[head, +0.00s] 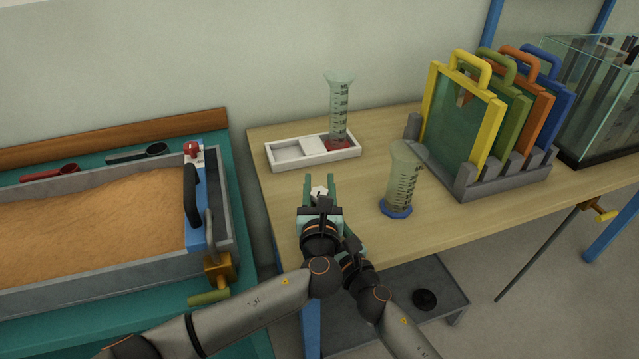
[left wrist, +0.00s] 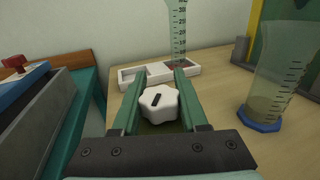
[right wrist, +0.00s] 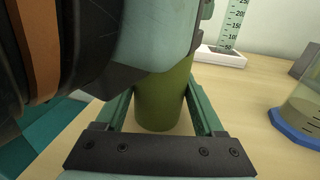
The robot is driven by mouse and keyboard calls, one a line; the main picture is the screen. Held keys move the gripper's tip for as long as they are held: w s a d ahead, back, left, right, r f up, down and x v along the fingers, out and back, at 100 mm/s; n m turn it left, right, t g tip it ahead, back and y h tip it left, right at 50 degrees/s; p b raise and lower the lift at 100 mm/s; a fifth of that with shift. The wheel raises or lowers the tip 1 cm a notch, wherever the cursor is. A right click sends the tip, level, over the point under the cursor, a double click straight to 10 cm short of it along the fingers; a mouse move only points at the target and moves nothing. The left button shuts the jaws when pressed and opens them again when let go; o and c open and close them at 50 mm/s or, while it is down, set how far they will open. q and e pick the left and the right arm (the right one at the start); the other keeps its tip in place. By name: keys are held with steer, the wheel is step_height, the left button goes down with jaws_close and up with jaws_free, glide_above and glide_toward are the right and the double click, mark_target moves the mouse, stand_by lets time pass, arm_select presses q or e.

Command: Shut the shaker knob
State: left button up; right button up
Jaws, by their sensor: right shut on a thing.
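The shaker's white lobed knob (left wrist: 159,103) carries a short dark mark. In the left wrist view it sits between the fingers of my left gripper (left wrist: 157,80), which are spread around it. In the head view, small gaps show between the left gripper (head: 319,180) and the knob (head: 319,192). The shaker's green cylindrical body (right wrist: 160,105) stands upright between the fingers of my right gripper (right wrist: 160,90), which is shut on it. In the head view the left gripper and arm hide most of the body and the right gripper.
A graduated cylinder with a blue base (head: 397,209) stands close on the right. Framed coloured panels (head: 460,115) stand in a grey rack at right. A sand-filled flume (head: 90,225) lies left.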

arm_select(q)
steer(key=o, duration=0.4)
step_height(320, 180, up, 10)
steer(key=shift+r, duration=0.1)
stand_by(0.5)
